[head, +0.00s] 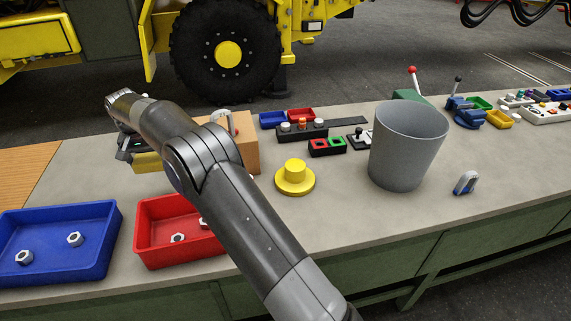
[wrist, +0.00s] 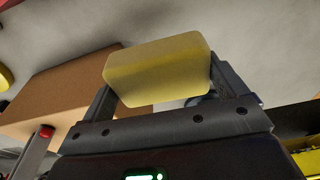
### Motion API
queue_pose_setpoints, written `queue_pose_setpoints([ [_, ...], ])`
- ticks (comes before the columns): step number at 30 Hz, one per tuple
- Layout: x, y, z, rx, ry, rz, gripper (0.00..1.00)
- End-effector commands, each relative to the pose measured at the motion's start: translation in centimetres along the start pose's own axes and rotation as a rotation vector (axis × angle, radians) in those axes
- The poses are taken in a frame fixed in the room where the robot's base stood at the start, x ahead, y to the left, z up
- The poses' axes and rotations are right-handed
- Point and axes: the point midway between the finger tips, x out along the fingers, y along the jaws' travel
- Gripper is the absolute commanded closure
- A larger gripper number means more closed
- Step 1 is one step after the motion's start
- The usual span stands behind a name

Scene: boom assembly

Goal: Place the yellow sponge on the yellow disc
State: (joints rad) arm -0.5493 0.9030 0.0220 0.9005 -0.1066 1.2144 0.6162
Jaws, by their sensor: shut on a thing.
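The yellow sponge (wrist: 157,72) is a rounded block between the two fingers of my gripper (wrist: 162,84) in the wrist view. The gripper is shut on it. In the head view my gripper (head: 134,150) is at the left part of the bench, beyond my arm, with the sponge (head: 148,162) partly showing below it. The yellow disc (head: 283,189) lies on the bench to the right of my arm, with a raised round yellow hub on its middle. A yellow edge at the far left of the wrist view may be the disc.
A cardboard box (head: 243,142) stands between my gripper and the disc. A grey bin (head: 405,150) is right of the disc. A red tray (head: 160,222) and blue tray (head: 62,262) with nuts sit at front left. Switch boxes (head: 327,147) lie behind the disc.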

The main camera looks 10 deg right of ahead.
Motion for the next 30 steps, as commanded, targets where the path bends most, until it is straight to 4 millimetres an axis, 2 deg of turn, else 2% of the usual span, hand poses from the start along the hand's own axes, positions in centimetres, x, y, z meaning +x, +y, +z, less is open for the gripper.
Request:
queue_pose_setpoints([
  [1, -1.2, 0.6, 0.6, 0.026, 0.0, 0.002, 0.31],
  [8, -5.4, 3.7, 3.1, 0.166, 0.002, 0.023, 0.31],
  [11, -6.9, 5.7, 3.8, 0.216, 0.002, 0.032, 0.31],
  [13, -7.8, 7.9, 3.8, 0.247, 0.002, 0.037, 0.31],
  [20, -8.3, 18.3, 1.9, 0.274, 0.002, 0.042, 0.31],
  [26, -8.3, 29.1, 1.3, 0.284, 0.001, 0.043, 0.31],
  [30, -8.3, 36.8, 2.1, 0.3, 0.001, 0.046, 0.31],
])
